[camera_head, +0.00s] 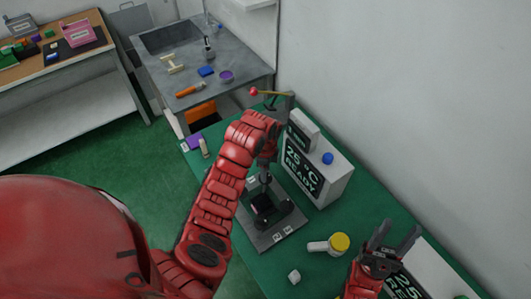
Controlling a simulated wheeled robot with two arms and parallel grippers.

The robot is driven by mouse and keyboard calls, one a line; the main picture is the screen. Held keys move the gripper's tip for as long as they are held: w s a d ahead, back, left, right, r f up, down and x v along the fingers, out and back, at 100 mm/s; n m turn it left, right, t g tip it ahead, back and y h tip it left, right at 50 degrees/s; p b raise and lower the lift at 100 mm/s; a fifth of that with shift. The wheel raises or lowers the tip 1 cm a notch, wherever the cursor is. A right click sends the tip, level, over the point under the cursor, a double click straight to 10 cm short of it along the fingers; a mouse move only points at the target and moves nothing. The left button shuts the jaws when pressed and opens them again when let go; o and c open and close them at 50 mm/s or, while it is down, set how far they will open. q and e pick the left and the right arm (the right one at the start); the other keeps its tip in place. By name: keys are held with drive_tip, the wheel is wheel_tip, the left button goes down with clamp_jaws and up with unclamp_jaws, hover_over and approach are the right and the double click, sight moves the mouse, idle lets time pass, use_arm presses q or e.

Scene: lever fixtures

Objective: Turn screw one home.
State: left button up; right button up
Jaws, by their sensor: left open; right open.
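A grey base plate (245,236) lies on the green bench top and carries a dark fixture (264,207) with an upright post. Small white labels sit on the plate, too small to read. I cannot make out which part is screw one. My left gripper (266,163) points down above the fixture, at the top of its post; its fingers are dark and partly hidden by my red arm. It is open, and I cannot tell whether it touches the post. My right gripper (392,238) is open and empty at the lower right, its fingers spread upward.
A white instrument (335,184) reading "25 °C READY" stands right of the plate. A red-knobbed lever (254,91) shows behind my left arm. A wall bounds the right.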

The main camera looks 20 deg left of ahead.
use_arm(q)
wheel_tip(320, 180, up, 16)
drive_tip(key=p, duration=0.7)
